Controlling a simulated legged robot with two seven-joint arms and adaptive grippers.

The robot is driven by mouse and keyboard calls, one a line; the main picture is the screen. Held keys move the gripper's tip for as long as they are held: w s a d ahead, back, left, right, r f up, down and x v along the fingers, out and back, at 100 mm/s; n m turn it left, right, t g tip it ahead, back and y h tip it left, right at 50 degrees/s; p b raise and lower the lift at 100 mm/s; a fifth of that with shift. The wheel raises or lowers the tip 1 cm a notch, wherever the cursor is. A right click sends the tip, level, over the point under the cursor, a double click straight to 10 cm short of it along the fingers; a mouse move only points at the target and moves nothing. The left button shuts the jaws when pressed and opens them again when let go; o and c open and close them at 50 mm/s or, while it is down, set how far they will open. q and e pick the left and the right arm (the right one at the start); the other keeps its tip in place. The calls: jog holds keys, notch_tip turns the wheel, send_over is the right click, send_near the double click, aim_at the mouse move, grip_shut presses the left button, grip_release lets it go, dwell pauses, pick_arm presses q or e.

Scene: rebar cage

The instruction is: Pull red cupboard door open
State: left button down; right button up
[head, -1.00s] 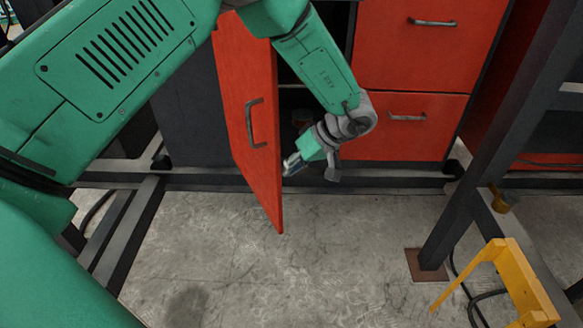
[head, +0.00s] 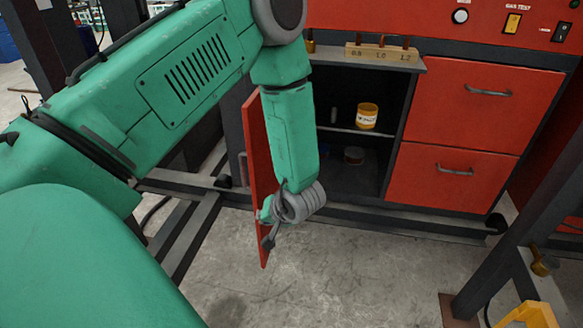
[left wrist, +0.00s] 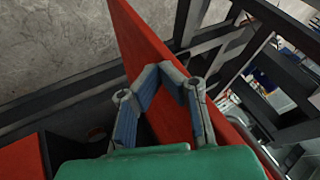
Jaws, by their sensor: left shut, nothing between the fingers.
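The red cupboard door (head: 253,135) stands wide open and shows nearly edge-on in the head view. The open cupboard (head: 345,175) has a dark interior. My left gripper (head: 264,218) is at the inner face of the door, low down and close to its free edge. In the left wrist view the door (left wrist: 140,35) rises just behind the gripper's fingers (left wrist: 168,70), which are shut with nothing between them. I cannot tell for sure whether they touch the door. The door's handle is hidden now. My right gripper is not in view.
A yellow labelled tin (head: 367,116) stands on the cupboard's shelf. Two red drawers (head: 465,105) are to the right. A dark post (head: 520,195) and a yellow object (head: 527,316) stand at lower right. The concrete floor (head: 350,275) before the cupboard is clear.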

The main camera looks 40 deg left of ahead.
pick_arm(q)
jog(key=shift+s+a+r, duration=0.15)
jog(key=shift+s+a, duration=0.6)
jog(key=shift+a, duration=0.3)
jog(key=a, duration=0.1)
jog(key=s+a+p, duration=0.1)
jog(key=a, duration=0.1)
jog(key=s+a, duration=0.1)
jog(key=shift+a+f, duration=0.2)
jog(key=shift+f, duration=0.1)
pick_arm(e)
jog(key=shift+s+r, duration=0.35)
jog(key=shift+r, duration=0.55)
pick_arm(q)
jog(key=shift+w, duration=0.15)
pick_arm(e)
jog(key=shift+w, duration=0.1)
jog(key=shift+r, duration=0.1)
